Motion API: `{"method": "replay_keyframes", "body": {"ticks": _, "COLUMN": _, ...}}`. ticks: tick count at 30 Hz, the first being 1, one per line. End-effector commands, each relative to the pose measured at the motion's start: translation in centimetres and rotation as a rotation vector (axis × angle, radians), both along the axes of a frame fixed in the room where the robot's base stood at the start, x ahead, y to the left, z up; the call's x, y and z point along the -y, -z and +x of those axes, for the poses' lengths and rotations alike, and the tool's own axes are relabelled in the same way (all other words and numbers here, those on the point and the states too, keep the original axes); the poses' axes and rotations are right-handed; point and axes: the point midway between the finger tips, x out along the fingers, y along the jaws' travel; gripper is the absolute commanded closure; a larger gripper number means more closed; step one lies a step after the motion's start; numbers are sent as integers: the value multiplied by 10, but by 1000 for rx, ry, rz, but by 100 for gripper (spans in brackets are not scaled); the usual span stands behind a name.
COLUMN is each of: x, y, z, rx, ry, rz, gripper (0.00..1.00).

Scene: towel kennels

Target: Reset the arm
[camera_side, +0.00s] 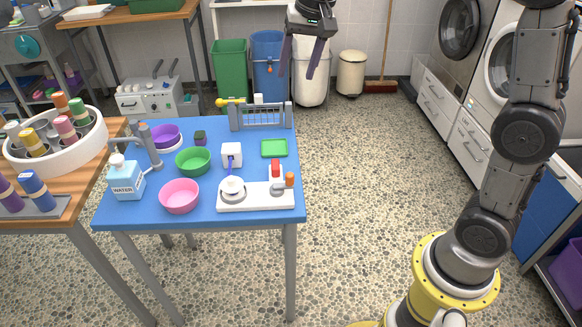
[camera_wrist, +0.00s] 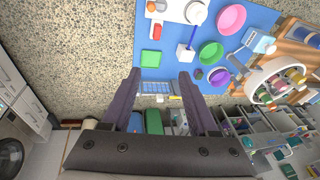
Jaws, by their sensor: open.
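My gripper (camera_side: 299,57) hangs open and empty in the side view, high beyond the far right corner of the blue table (camera_side: 112,218). In the wrist view my gripper (camera_wrist: 161,82) shows two dark purple fingers spread wide, with nothing between them. Its fingers touch nothing that I can see. My arm rises at the right of the side view, and its middle part is out of frame at the top.
On the table are a pink bowl (camera_side: 179,197), green bowl (camera_side: 193,161), purple bowl (camera_side: 166,136), water bottle (camera_side: 125,180), white base (camera_side: 258,197), green tray (camera_side: 274,148) and small rack (camera_side: 260,117). Bins (camera_side: 229,72) stand behind. The floor right of the table is clear.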

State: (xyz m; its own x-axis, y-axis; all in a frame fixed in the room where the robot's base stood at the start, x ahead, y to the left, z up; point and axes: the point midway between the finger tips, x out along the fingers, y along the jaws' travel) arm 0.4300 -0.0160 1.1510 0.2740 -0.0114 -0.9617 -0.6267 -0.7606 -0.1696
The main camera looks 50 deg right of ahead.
Motion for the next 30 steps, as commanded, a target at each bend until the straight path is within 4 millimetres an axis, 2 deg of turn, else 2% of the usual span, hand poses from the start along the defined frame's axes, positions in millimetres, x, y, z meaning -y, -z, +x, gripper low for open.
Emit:
{"method": "replay_keyframes", "body": {"ticks": 1, "x": -3, "y": -13, "z": -21, "rx": 31, "ry": -21, "rz": -6, "gripper": 40}}
{"method": "replay_keyframes", "body": {"ticks": 3, "x": -5, "y": -24, "z": -47, "rx": 62, "ry": -56, "rz": -17, "gripper": 40}}
{"method": "replay_keyframes", "body": {"ticks": 8, "x": -10, "y": -36, "z": -109, "rx": 131, "ry": -147, "rz": -49, "gripper": 40}}
{"method": "replay_keyframes", "body": {"ticks": 13, "x": -14, "y": -27, "z": -174, "rx": 195, "ry": -263, "rz": -98, "gripper": 40}}
{"method": "replay_keyframes", "body": {"ticks": 18, "x": -16, "y": 4, "z": -230, "rx": 233, "ry": -397, "rz": -156, "gripper": 40}}
{"method": "replay_keyframes", "body": {"ticks": 21, "x": -17, "y": 29, "z": -254, "rx": 234, "ry": -482, "rz": -191, "gripper": 40}}
{"method": "replay_keyframes", "body": {"ticks": 25, "x": -17, "y": 59, "z": -268, "rx": 196, "ry": -582, "rz": -221, "gripper": 40}}
{"method": "replay_keyframes", "body": {"ticks": 30, "x": -17, "y": 60, "z": -266, "rx": 201, "ry": -658, "rz": -254, "gripper": 40}}
